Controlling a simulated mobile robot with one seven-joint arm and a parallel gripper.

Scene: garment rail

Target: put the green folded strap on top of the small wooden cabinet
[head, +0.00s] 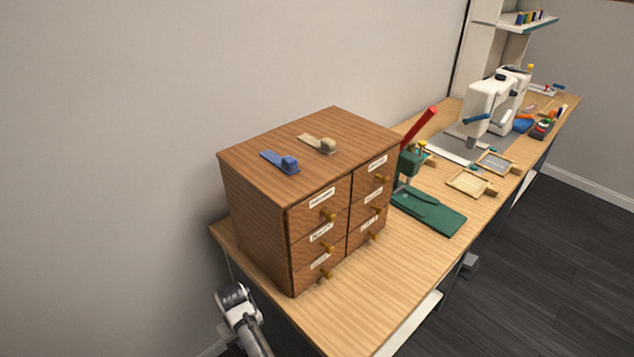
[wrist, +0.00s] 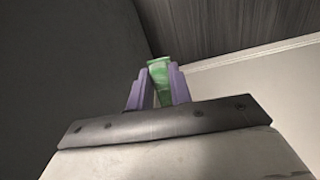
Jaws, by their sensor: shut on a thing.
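The green folded strap (wrist: 159,72) shows in the wrist view between the two purple fingers of my gripper (wrist: 158,84), which is shut on it. Behind the strap in that view are dark floor and wall, with no tabletop under it. The small wooden cabinet (head: 258,229) stands on the near end of the wooden table in the head view. A blue strap (head: 282,161) and a beige strap (head: 319,144) lie on its top. Part of my arm shows at the lower left of the head view, beside the table end; the fingers and green strap are not visible there.
The front of the cabinet top has bare room. A green press with a red lever (head: 418,126) stands on the table (head: 375,290) right of the cabinet. Wooden frames (head: 468,182) and a white sewing machine (head: 487,104) are farther back. A wall rises behind the cabinet.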

